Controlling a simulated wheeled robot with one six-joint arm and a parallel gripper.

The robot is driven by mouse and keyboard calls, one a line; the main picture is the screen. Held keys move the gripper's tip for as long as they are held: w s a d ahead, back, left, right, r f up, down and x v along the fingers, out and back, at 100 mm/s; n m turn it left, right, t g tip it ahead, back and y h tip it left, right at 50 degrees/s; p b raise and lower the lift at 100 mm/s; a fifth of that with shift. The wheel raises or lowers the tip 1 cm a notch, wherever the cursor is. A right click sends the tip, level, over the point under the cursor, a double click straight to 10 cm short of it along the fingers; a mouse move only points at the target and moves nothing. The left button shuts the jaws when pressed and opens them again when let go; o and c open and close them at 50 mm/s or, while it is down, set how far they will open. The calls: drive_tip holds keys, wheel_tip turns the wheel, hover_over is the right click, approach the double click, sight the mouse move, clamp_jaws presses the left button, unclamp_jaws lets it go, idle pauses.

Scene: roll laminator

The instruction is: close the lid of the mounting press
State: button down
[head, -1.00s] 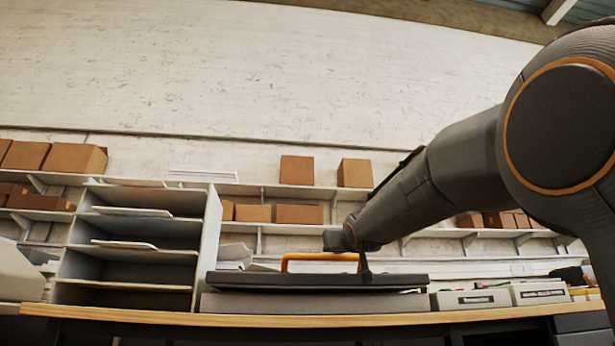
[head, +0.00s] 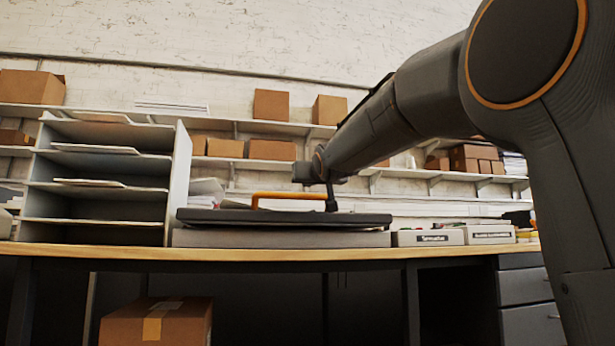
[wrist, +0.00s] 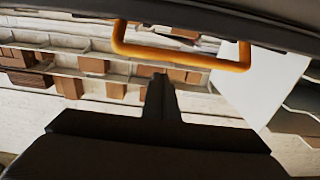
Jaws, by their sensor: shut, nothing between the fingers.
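The mounting press stands on the wooden bench, with a grey base (head: 280,239) and a flat dark lid (head: 285,219) lying low over it. The lid looks nearly level; I cannot tell whether a thin gap remains between lid and base. An orange handle (head: 290,196) is on the lid and also shows at the top of the wrist view (wrist: 180,57). My gripper (head: 332,207) is shut and empty, pointing down beside the handle's right end, at or just above the lid; contact is unclear. In the wrist view its shut fingers (wrist: 160,88) are apart from the handle in the picture.
A paper sorter (head: 105,180) stands close to the press's left. Small labelled boxes (head: 430,237) sit to its right. Wall shelves with cardboard boxes (head: 271,104) run behind. A carton (head: 158,322) is below the bench (head: 300,254).

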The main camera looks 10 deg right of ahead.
drive_tip(key=s+f+b, duration=0.3)
drive_tip(key=s+b, duration=0.1)
drive_tip(key=s, duration=0.5)
drive_tip(key=shift+s+b, duration=0.15)
drive_tip(key=shift+b, duration=0.15)
drive_tip(key=shift+f, duration=0.1)
